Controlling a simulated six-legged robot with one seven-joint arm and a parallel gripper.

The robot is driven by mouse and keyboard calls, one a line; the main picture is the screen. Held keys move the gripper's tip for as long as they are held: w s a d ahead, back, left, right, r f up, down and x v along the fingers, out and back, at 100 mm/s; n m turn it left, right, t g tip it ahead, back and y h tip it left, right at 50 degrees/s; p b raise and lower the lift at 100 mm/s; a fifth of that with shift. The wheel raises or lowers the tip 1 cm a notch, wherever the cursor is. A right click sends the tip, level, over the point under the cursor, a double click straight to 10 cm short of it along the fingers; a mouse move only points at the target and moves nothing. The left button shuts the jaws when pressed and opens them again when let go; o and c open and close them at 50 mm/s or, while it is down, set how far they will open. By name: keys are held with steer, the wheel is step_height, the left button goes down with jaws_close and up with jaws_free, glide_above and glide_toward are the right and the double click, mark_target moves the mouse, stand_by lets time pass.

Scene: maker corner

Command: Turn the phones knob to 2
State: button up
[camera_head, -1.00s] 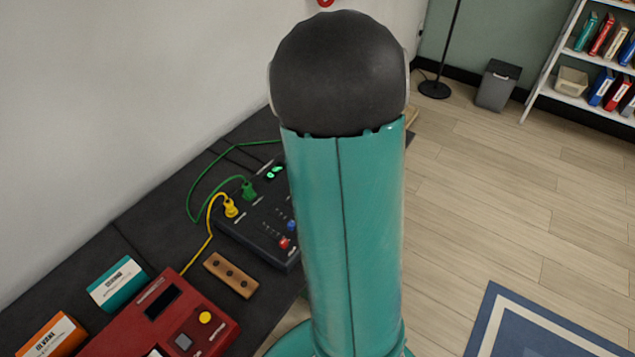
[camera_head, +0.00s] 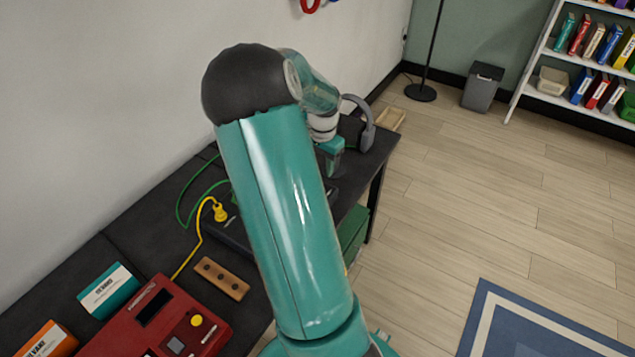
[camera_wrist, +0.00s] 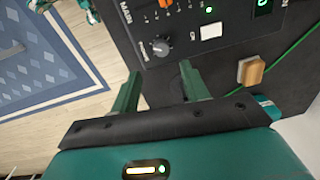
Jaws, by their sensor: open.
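A dark control panel (camera_wrist: 185,60) fills the upper middle of the wrist view. A round dark grey knob (camera_wrist: 161,47) with scale marks sits on it; the small label beside it is too blurred to read surely as phones. I cannot tell which number the knob points to. My gripper (camera_wrist: 160,70) is open, its two green fingers apart and nothing between them. The knob shows just beyond the gap between the fingertips; contact is not visible. In the head view the panel (camera_head: 232,234) is mostly hidden behind my arm, and so are the fingers.
The panel also bears a white button (camera_wrist: 211,31), an orange control (camera_wrist: 166,3) and a green display (camera_wrist: 264,5). Green and yellow cables (camera_head: 203,232) run along the table. Headphones (camera_head: 368,128) stand at its far end. A red device (camera_head: 150,325) sits nearer.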

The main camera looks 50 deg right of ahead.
steer(key=f, duration=0.8)
steer(key=shift+w+a, duration=0.1)
steer(key=shift+w, duration=0.2)
steer(key=c, duration=1)
